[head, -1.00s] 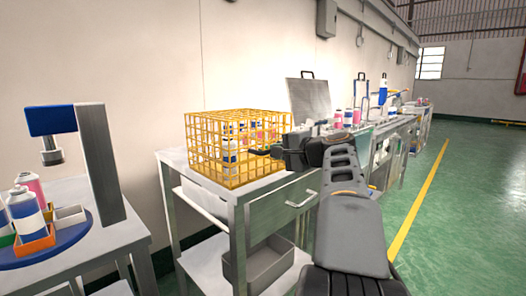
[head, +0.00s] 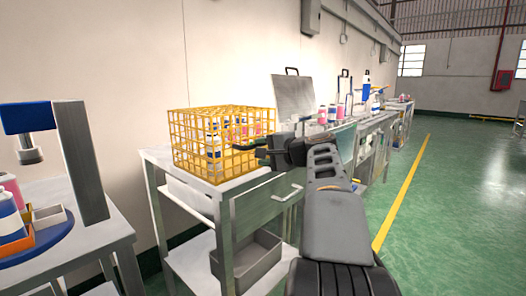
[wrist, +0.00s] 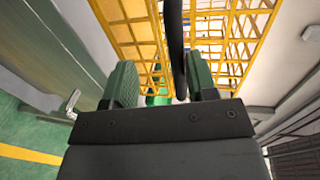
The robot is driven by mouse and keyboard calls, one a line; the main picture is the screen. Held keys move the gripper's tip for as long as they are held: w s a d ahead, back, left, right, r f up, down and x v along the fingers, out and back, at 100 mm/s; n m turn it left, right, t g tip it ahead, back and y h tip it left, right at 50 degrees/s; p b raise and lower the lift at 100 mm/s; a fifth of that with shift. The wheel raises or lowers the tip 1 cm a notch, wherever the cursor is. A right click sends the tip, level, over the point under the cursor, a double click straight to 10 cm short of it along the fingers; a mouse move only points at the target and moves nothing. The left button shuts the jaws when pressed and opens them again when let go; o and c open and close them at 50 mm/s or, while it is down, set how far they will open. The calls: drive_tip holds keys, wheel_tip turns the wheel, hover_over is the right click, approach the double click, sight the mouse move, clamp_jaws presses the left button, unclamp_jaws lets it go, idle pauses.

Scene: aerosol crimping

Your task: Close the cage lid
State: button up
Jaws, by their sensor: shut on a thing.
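The yellow wire cage (head: 190,140) stands on the metal cart in the head view, with several spray cans (head: 214,148) inside. Its top grid looks roughly level; I cannot tell whether the lid sits fully down. My gripper (head: 258,148) is at the cage's right front side in the head view. In the wrist view my gripper (wrist: 172,85) is shut on a dark upright bar (wrist: 175,45) between its green fingers, seemingly the lid handle. Yellow cage bars (wrist: 135,35) fill the wrist view beyond the fingers. The handle's join to the lid is hidden.
The metal cart (head: 255,205) has a drawer and a grey bin (head: 250,260) below. A bench with a grey post (head: 80,160) and cans stands at left. A raised metal panel (head: 293,97) and more benches lie behind. Green floor (head: 450,210) is free at right.

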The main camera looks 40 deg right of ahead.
drive_tip(key=shift+w+f, duration=0.2)
drive_tip(key=shift+f, duration=0.2)
drive_tip(key=shift+s, duration=0.1)
drive_tip(key=p+v, duration=0.3)
drive_tip(key=v, duration=1.1)
drive_tip(key=shift+r, duration=0.4)
drive_tip(key=w+a+r+n+g+y+p, duration=0.1)
drive_tip(key=w+a+n+g+p, duration=0.2)
drive_tip(key=a+p, duration=0.55)
drive_tip(key=w+a+r+n+g+p, duration=0.1)
drive_tip(key=a+n+g+p, duration=0.1)
drive_tip(key=a+g+p, duration=0.5)
drive_tip(key=s+a+r+n+g+h+p, duration=0.1)
drive_tip(key=a+n+p, duration=0.4)
drive_tip(key=p, duration=0.5)
drive_tip(key=s+a+r+n+g+h+p, duration=0.1)
drive_tip(key=s+a+n+p, duration=0.4)
drive_tip(key=p, duration=0.5)
drive_tip(key=shift+s+a+r+n+h, duration=0.45)
drive_tip(key=shift+a+r+h, duration=0.25)
drive_tip(key=shift+h, duration=0.2)
